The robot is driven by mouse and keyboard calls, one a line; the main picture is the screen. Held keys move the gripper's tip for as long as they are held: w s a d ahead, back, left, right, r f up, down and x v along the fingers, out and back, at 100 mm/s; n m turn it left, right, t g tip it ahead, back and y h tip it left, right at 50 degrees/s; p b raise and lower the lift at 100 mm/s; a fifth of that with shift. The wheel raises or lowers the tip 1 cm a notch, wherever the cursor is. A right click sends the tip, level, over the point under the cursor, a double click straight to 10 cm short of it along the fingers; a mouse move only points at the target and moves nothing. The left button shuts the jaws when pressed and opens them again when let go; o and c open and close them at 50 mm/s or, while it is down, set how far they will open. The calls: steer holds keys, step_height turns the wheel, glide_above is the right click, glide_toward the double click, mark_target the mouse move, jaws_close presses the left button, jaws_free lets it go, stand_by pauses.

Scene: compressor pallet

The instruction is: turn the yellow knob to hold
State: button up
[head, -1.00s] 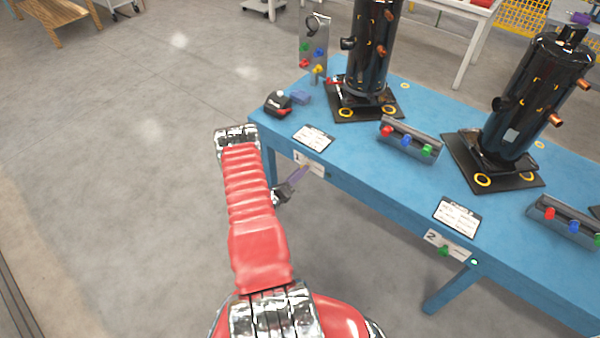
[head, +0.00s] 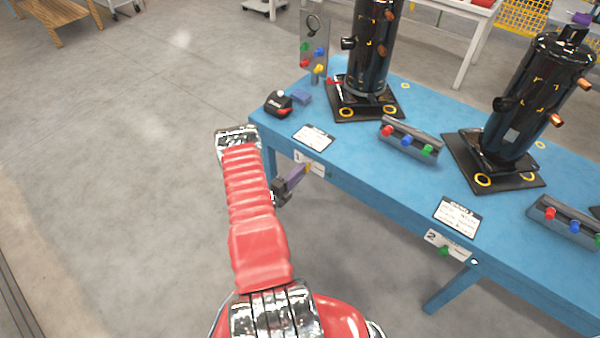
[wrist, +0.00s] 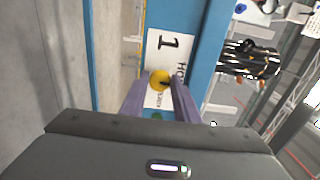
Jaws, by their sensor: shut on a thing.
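The yellow knob (wrist: 160,80) sits on a white plate (wrist: 167,50) marked 1 on the blue table's front edge. In the wrist view it lies between the tips of my purple fingers. Part of a word starting "HO" shows on the plate to the knob's right; the rest is hidden by a finger. My gripper (head: 304,170) reaches the plate from the left in the head view and is shut on the knob, of which a bit of yellow shows there. The knob's pointing direction cannot be told.
A small green part (wrist: 157,115) shows between my fingers in the wrist view. The blue table (head: 380,182) carries black compressors (head: 372,50), a row of coloured knobs (head: 408,140) and a label card (head: 313,138). A second plate (head: 449,246) with a green knob is further right. Floor at left is clear.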

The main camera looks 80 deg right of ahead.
steer(key=shift+s+a+f, duration=0.1)
steer(key=shift+a+f, duration=0.05)
steer(key=shift+f, duration=0.15)
steer(key=o, duration=1)
steer(key=shift+r, duration=0.15)
steer(key=v, duration=1.3)
steer(key=shift+w+a, duration=0.25)
